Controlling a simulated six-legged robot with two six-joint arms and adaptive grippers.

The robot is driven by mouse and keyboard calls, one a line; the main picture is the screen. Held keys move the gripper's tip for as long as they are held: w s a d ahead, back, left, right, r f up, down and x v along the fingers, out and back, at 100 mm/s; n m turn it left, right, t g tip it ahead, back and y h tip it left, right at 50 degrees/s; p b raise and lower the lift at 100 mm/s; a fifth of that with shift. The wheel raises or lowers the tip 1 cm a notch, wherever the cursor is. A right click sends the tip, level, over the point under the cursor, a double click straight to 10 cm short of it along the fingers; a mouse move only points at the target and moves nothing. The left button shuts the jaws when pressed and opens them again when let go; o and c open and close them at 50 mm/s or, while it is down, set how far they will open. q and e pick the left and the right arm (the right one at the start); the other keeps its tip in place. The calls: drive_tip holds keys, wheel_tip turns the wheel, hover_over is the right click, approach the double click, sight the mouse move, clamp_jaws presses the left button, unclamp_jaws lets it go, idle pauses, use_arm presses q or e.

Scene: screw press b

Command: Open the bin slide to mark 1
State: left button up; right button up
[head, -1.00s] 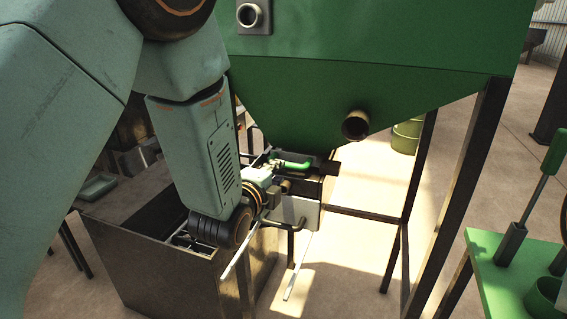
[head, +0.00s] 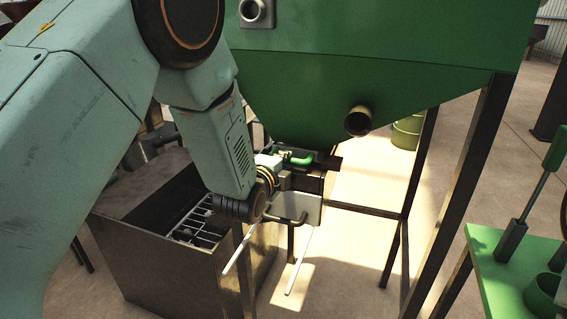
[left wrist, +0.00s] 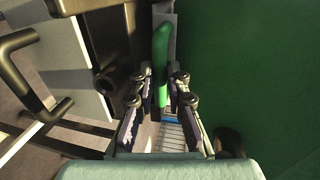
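A green handle (head: 297,159) sits at the dark slide housing (head: 318,175) under the green bin (head: 370,70). In the left wrist view the green handle (left wrist: 162,58) runs from the top centre down between my fingers. My left gripper (head: 278,160) is at the handle's left end in the head view. In the left wrist view my left gripper (left wrist: 160,92) is open, with one finger on each side of the handle and gaps showing. No slide mark can be read. My right gripper is not in view.
A pale plate (head: 307,209) with a dark bar handle (head: 288,219) is below the housing. Two pale rods reach toward the front. An open metal box (head: 190,270) stands below my left arm. A pipe stub (head: 358,121) and bin legs (head: 462,180) are to the right.

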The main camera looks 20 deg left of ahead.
use_arm(q)
drive_tip(key=shift+d, duration=0.1)
clamp_jaws()
drive_tip(key=shift+s+f, duration=0.1)
drive_tip(key=shift+s, duration=0.05)
